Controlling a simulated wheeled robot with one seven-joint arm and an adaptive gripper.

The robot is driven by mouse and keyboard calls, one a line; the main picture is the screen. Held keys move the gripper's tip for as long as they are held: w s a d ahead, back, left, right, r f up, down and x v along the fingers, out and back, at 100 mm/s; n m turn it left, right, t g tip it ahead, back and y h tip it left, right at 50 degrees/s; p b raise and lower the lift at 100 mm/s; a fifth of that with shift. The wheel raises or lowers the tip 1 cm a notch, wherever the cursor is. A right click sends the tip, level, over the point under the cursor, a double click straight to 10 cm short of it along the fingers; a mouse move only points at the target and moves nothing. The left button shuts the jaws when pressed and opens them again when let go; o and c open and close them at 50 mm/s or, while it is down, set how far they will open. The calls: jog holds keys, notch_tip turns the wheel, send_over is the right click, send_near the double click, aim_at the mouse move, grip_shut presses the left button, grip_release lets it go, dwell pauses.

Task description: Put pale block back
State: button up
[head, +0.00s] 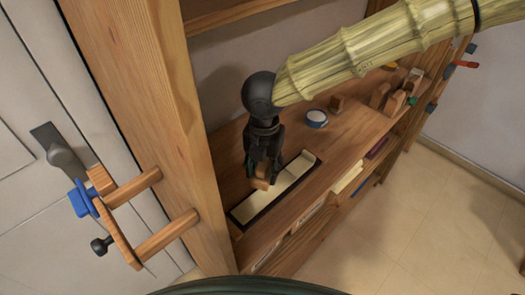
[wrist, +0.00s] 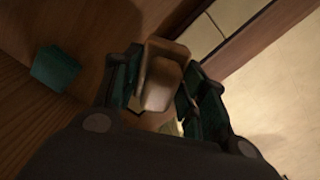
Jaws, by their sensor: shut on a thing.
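My gripper (head: 264,172) points down over the shelf and is shut on a tan wooden block (head: 262,184). In the wrist view the block (wrist: 160,72) sits between the two fingers (wrist: 160,85), its near face lighter than its sides. A long dark-rimmed tray (head: 296,184) lies below and beside the gripper, with flat cream pieces (head: 285,180) in it. The held block is at the tray's back edge; whether it touches the tray or shelf I cannot tell. The tray's cream surface (wrist: 202,38) also shows in the wrist view, partly hidden by the gripper.
Several wooden blocks (head: 380,96) are farther right. A wooden upright (head: 150,100) stands close on the left, with a clamp (head: 100,215) beside it. A dark teal thing (wrist: 55,68) shows in the wrist view.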

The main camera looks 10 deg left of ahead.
jog(key=shift+s+a+f+m, duration=0.1)
jog(key=shift+s+a+m, duration=0.15)
jog(key=shift+m, duration=0.15)
jog(key=shift+w+a, duration=0.1)
jog(key=shift+w, duration=0.15)
jog(key=w+a+p, duration=0.1)
jog(key=w, duration=0.4)
jog(key=w+f+p, duration=0.1)
jog(key=w, duration=0.3)
jog(key=w+a+p, duration=0.1)
jog(key=w+p, duration=0.1)
jog(key=w, duration=0.3)
jog(key=shift+w+a+f, duration=0.2)
jog(key=shift+w+a, duration=0.15)
jog(key=shift+w+f, duration=0.2)
jog(key=shift+f+p, duration=0.6)
jog(key=shift+f, duration=1)
jog(key=shift+f, duration=0.1)
jog(key=o, duration=0.8)
jog(key=shift+f, duration=0.1)
jog(key=shift+o, duration=0.5)
